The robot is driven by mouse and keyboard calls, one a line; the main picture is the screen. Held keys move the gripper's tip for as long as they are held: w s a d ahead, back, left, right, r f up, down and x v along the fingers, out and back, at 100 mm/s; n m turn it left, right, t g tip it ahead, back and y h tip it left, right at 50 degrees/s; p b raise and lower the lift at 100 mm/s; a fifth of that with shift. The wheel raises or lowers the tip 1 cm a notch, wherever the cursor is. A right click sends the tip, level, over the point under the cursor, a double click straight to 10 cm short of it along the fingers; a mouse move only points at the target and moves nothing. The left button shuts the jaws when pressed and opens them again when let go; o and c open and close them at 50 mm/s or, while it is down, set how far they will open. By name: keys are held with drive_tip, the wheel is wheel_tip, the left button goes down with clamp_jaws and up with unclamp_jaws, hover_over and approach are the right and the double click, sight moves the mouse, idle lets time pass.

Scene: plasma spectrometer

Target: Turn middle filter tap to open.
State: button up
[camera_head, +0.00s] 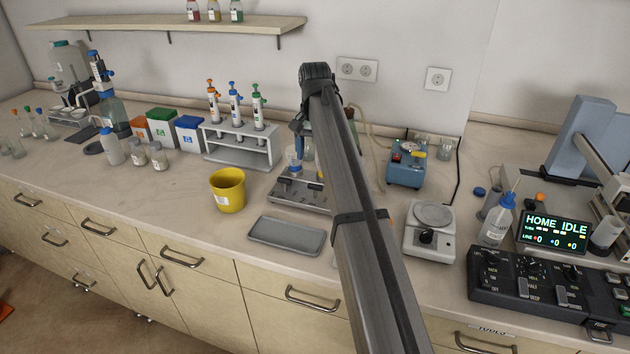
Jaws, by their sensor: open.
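The filter stand (290,192) is a grey metal base near the middle of the counter. A clear filter vessel (293,163) stands at its left end. My arm crosses in front of the stand and hides its middle and right part. I cannot make out the middle filter tap or its position. My gripper (299,150) hangs down from the arm's far end, above and near the left vessel. Its fingers are small and partly hidden, and it holds nothing that I can see. Whether it touches anything cannot be told.
A yellow bucket (228,190) and a grey tray (286,236) stand in front of the filter stand. A rack with pipettes (240,148) is at left. A blue pump (406,165) and a white stirrer (431,233) stand at right. Bare counter lies left of the bucket.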

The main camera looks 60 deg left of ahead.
sight(315, 185)
wheel_tip(315, 185, down, 9)
drive_tip(key=shift+f, duration=0.15)
idle(0.4)
drive_tip(key=c, duration=1.1)
drive_tip(key=shift+o, duration=0.2)
